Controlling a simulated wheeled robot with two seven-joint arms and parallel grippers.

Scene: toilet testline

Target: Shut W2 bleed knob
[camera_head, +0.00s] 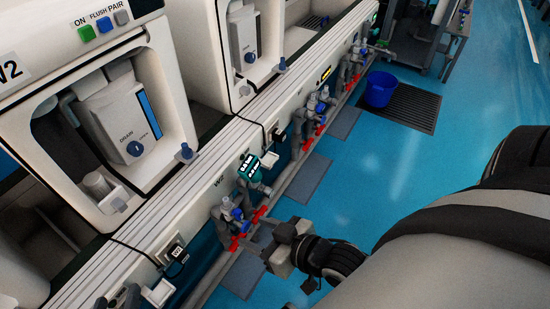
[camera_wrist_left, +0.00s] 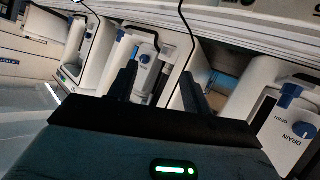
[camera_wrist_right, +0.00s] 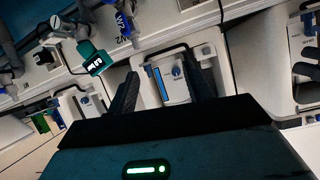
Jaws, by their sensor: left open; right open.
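The W2 unit (camera_head: 130,130) stands at the left of the head view, with a blue DRAIN knob (camera_head: 134,148) and a small blue knob (camera_head: 186,150) at its right edge. Below its ledge, grey valves carry a blue knob (camera_head: 237,213) and red levers (camera_head: 259,214). No bleed label is readable, so I cannot tell which knob it is. My right gripper (camera_head: 270,250) is open and empty, just right of these valves.
A teal display device (camera_head: 249,166) sits on the bench front near the W2 mark; it also shows in the right wrist view (camera_wrist_right: 95,60). More valves line the bench beyond. A blue bucket (camera_head: 380,88) stands on a dark grate. The blue floor right of the bench is mostly clear.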

